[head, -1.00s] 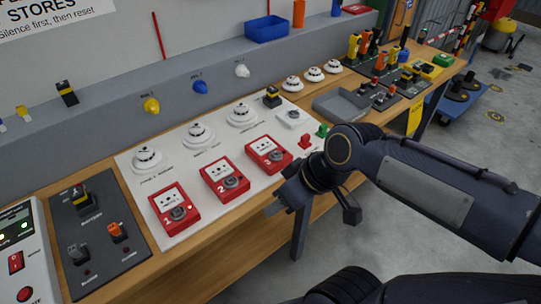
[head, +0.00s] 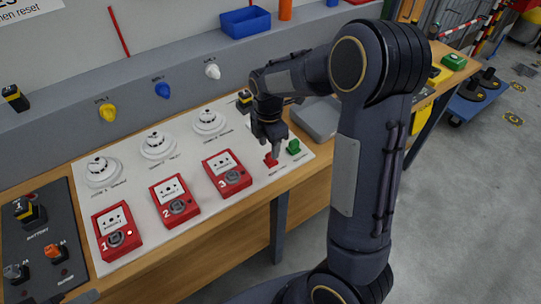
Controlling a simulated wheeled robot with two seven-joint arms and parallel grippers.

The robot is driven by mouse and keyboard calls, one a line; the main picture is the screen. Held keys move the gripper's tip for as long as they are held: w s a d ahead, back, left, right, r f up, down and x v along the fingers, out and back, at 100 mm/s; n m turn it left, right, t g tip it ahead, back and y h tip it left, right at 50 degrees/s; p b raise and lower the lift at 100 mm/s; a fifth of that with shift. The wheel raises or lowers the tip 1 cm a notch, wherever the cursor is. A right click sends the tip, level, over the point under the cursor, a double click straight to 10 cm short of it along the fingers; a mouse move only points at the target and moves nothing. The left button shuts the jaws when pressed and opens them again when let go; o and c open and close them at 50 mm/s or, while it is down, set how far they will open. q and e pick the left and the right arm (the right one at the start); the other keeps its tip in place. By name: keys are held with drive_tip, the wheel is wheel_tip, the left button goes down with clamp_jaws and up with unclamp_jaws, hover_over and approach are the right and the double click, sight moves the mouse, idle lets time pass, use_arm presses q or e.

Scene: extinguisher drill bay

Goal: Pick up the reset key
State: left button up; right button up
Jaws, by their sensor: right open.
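A small red key-shaped piece (head: 271,160) and a small green one (head: 293,147) stand at the right end of the white panel (head: 240,141). Their labels are too small to read, so I cannot tell which is the reset key. My right gripper (head: 274,148) points down at the red piece, with its fingertips just above or around it. The jaws are open; whether they touch the piece I cannot tell. The gripper hides part of the panel behind it.
Red call points 1 (head: 117,231), 2 (head: 174,200) and 3 (head: 227,174) and white round detectors share the panel. A grey tray (head: 318,119) lies to the right, partly behind my arm. A dark switch board (head: 42,262) is at left.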

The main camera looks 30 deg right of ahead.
drive_tip(key=f, duration=0.4)
drive_tip(key=shift+s+d, duration=0.15)
drive_tip(key=shift+s, duration=0.05)
clamp_jaws()
